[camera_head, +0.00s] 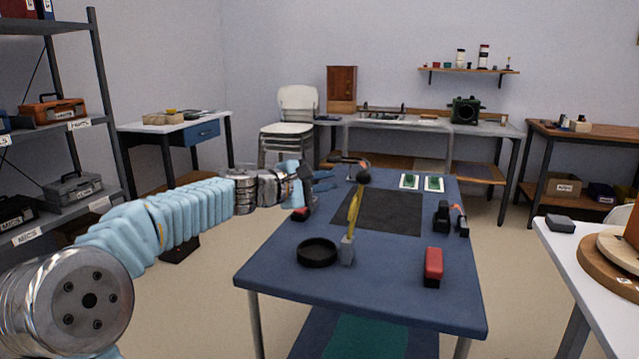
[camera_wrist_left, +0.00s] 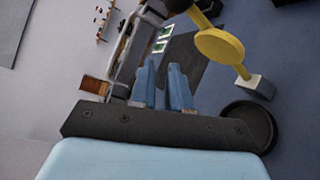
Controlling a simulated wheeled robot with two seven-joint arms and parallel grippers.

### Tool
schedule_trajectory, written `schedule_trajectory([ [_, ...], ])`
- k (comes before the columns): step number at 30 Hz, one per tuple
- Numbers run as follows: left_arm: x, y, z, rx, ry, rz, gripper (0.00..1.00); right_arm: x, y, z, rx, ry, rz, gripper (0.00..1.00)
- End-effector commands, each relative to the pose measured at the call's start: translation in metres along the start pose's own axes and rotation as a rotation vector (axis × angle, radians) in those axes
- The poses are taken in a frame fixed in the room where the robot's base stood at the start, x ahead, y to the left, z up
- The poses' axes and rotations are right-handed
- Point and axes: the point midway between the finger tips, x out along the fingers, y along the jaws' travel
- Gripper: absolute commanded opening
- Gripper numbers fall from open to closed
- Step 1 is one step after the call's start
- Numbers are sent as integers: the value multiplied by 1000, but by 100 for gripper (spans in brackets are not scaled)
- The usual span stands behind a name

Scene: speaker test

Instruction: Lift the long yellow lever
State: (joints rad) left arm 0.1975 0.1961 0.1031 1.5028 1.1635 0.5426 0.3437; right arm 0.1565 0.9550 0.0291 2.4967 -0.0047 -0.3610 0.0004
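The long yellow lever (camera_head: 354,212) rises from a small grey base (camera_head: 347,250) on the blue table, near upright with a slight tilt. It has a black knob (camera_head: 363,177) on top. In the left wrist view the lever's yellow arm (camera_wrist_left: 221,47) lies to the right of the fingers, with its pale base (camera_wrist_left: 256,87) beyond. My left gripper (camera_head: 327,181) is to the left of the lever's upper part in the head view. Its two blue fingers are apart, with nothing between them in the left wrist view (camera_wrist_left: 163,72). My right gripper is not in view.
On the blue table (camera_head: 290,270) are a black round dish (camera_head: 317,260) beside the lever base, a dark mat (camera_head: 395,215) behind it, a red block (camera_head: 433,267), black items (camera_head: 442,216) and two green boards (camera_head: 410,181). A white table (camera_head: 575,265) stands at right.

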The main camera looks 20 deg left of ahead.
Motion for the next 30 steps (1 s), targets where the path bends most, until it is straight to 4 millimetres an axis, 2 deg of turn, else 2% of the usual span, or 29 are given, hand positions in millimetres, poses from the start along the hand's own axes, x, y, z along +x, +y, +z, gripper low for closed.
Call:
schedule_trajectory([
  [1, -1, 0, -4, -1, 8, 1, 25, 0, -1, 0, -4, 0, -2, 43],
  [7, -2, 2, -5, 0, 11, 5, 56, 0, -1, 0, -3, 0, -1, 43],
  [17, -5, 2, -6, 0, 15, 8, 57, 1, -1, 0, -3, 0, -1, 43],
  [20, -16, 2, -7, 1, 16, 10, 57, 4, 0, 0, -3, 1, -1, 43],
  [23, -36, 1, -7, 1, 17, 10, 57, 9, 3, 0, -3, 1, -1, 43],
  [30, -96, 1, -6, 2, 17, 10, 57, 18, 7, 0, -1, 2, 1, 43],
])
